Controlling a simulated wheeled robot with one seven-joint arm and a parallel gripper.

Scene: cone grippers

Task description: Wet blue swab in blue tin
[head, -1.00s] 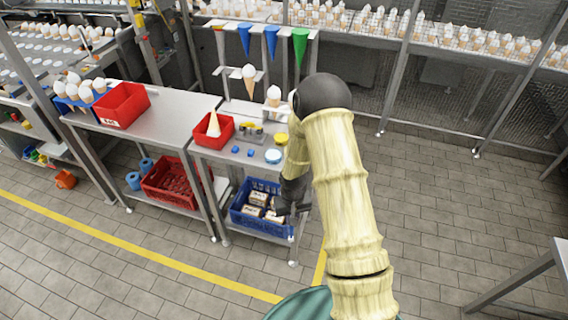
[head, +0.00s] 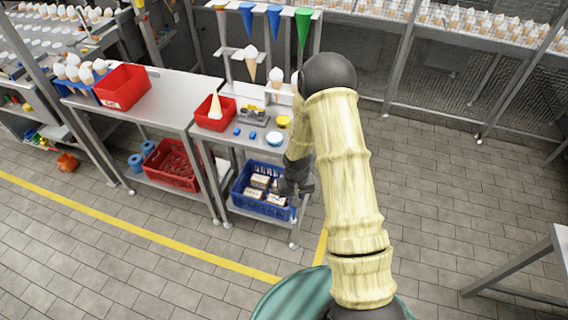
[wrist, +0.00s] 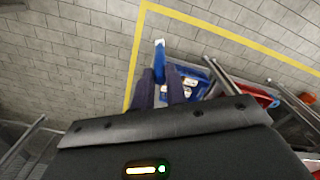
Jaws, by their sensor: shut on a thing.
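My gripper (wrist: 163,92) is shut on a slim blue swab (wrist: 160,60) with a pale tip, which sticks out past the fingers in the wrist view. In the head view my gripper (head: 298,188) hangs low at the right end of the small steel table, beside the blue crate; the swab is hard to make out there.
A yellow round tin (head: 283,121), small blue pieces (head: 252,134) and a red bin (head: 214,114) holding a cone share the tabletop. The blue crate (head: 242,207) with boxes sits on the lower shelf. A cone rack stands behind.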

